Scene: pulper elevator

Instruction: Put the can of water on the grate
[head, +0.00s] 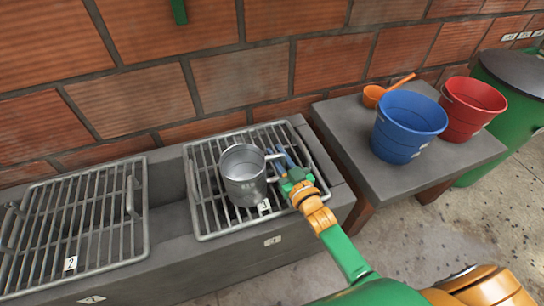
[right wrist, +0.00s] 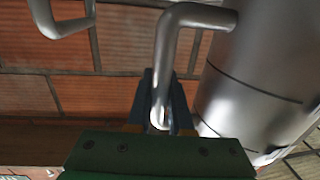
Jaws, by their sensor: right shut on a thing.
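The can of water (head: 243,178) is a silver metal can with a side handle. In the head view it stands upright over the right-hand grate (head: 207,210), though I cannot tell whether its base touches the bars. My right gripper (head: 283,164) is at the can's right side, shut on its handle. In the right wrist view the bent handle (right wrist: 168,60) runs down between the fingers (right wrist: 160,110), with the can's body (right wrist: 255,85) at the right. My left gripper is not in view.
A second grate (head: 75,225) lies to the left on the concrete stove. A grey table (head: 445,165) at the right holds a blue bucket (head: 408,128), a red bucket (head: 470,108) and an orange scoop (head: 374,95). A brick wall (head: 235,80) stands close behind.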

